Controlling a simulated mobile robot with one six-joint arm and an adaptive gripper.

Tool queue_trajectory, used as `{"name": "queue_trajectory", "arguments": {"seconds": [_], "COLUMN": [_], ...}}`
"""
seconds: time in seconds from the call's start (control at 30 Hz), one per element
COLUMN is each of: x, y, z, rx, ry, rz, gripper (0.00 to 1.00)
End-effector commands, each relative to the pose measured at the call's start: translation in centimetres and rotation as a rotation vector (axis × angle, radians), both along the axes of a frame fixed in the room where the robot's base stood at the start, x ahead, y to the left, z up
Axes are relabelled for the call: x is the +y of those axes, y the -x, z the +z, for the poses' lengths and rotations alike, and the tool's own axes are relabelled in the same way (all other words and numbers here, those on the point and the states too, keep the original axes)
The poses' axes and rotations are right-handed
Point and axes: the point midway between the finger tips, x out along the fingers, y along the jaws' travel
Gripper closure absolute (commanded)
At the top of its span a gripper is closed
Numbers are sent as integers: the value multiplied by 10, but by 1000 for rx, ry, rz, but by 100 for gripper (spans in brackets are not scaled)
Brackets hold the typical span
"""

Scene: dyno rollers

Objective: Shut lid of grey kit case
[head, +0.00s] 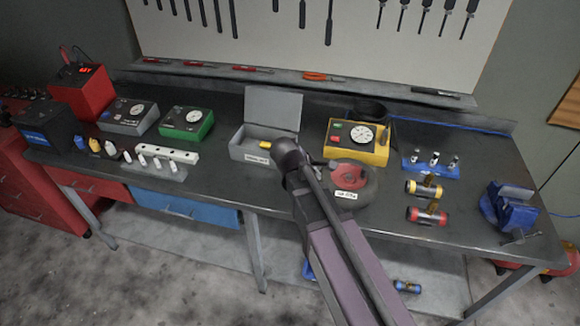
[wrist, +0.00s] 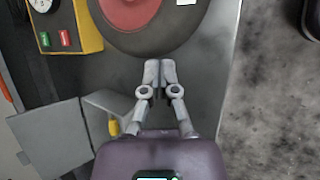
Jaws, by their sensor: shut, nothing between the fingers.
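The grey kit case (head: 251,150) stands open on the workbench in the head view, with its lid (head: 273,108) raised upright at the back. A yellow item (head: 265,144) lies inside it. In the wrist view the lid (wrist: 50,138) shows at the lower left, beside part of the case body (wrist: 97,118). My gripper (wrist: 159,68) is shut and empty, over the bench just right of the case and near the round dark object with a red centre.
The round dark object (head: 358,191) with a red centre and the yellow gauge box (head: 357,143) stand right of the case. A green gauge box (head: 187,128) and a white block with pegs (head: 167,152) stand left. The bench front edge is close by.

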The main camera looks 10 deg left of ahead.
Motion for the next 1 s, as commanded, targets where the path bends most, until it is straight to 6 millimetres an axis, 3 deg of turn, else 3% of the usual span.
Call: {"name": "queue_trajectory", "arguments": {"seconds": [0.1, 0.5, 0.67, 0.8, 1.0], "x": [-36, -129, -158, -181, -195], "y": [7, 36, 53, 72, 91], "z": [-8, -32, -49, -77, -113], "rx": [-4, -25, -27, -21, -2], "ry": [-105, -427, -534, -615, -666], "rz": [-161, -711, -931, -1121, -1278], "gripper": [100, 100, 100, 100, 100]}}
